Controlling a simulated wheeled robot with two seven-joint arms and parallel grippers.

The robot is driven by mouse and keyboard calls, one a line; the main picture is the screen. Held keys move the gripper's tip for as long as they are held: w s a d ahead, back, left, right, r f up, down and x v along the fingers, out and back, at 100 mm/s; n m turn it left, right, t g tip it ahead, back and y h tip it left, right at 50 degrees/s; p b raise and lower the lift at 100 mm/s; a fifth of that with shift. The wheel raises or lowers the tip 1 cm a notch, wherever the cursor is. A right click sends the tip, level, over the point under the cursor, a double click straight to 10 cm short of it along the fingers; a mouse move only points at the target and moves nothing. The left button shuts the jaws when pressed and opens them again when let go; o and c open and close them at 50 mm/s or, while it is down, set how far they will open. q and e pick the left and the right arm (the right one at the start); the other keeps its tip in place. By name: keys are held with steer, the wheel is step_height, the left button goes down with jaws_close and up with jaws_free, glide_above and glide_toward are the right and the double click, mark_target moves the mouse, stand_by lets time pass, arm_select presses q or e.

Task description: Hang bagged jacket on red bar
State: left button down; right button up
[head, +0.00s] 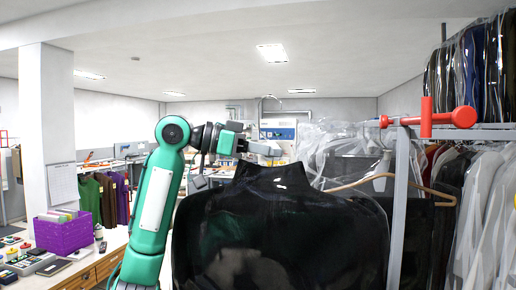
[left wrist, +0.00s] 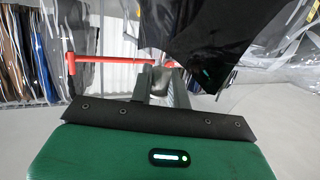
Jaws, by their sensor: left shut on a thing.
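The black bagged jacket (head: 280,235) hangs upright in front of me and fills the lower middle of the head view. Its glossy plastic shows reflections. Part of it shows in the left wrist view (left wrist: 205,40). The gripper's fingers (left wrist: 160,84) show in the left wrist view. The red bar (head: 450,118) sticks out at the upper right, to the right of the gripper and apart from it. It also shows in the left wrist view (left wrist: 115,59).
A grey post (head: 400,200) stands below the red bar. Clear-bagged clothes and a wooden hanger (head: 385,182) are close behind the jacket. Racks of bagged garments (head: 490,200) fill the right side. A wooden counter with a purple crate (head: 62,236) is at the left.

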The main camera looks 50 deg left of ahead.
arm_select(q)
steer(key=shift+w+d+r+p, duration=0.1)
steer(key=shift+w+d+p, duration=0.15)
steer(key=shift+w+d, duration=0.35)
steer(key=shift+w+d+r+p, duration=0.1)
steer(key=shift+w+d+p, duration=0.2)
steer(key=shift+d, duration=0.5)
steer(key=shift+w+d+f+p, duration=0.1)
steer(key=shift+w+d+p, duration=0.35)
steer(key=shift+w+d, duration=0.7)
steer(key=shift+w+d+r+p, duration=0.1)
steer(key=shift+w+d+p, duration=0.45)
steer(key=shift+d, duration=0.95)
steer(key=shift+w+d+f+p, duration=0.1)
steer(key=shift+w+d+p, duration=0.25)
steer(key=shift+w+d, duration=0.85)
steer(key=shift+w+d+p, duration=0.2)
steer(key=shift+w+d, duration=0.2)
steer(key=shift+d, duration=0.3)
steer(key=shift+w+d+p, duration=0.15)
steer(key=shift+w+d, duration=0.2)
steer(key=shift+d, duration=0.4)
steer(key=shift+w+d+p, duration=0.2)
steer(key=shift+w+d, duration=0.2)
steer(key=shift+d, duration=0.3)
steer(key=w+d, duration=0.2)
steer(key=d, duration=0.1)
steer(key=w+d+p, duration=0.1)
steer(key=shift+d, duration=0.15)
steer(key=shift+d, duration=0.1)
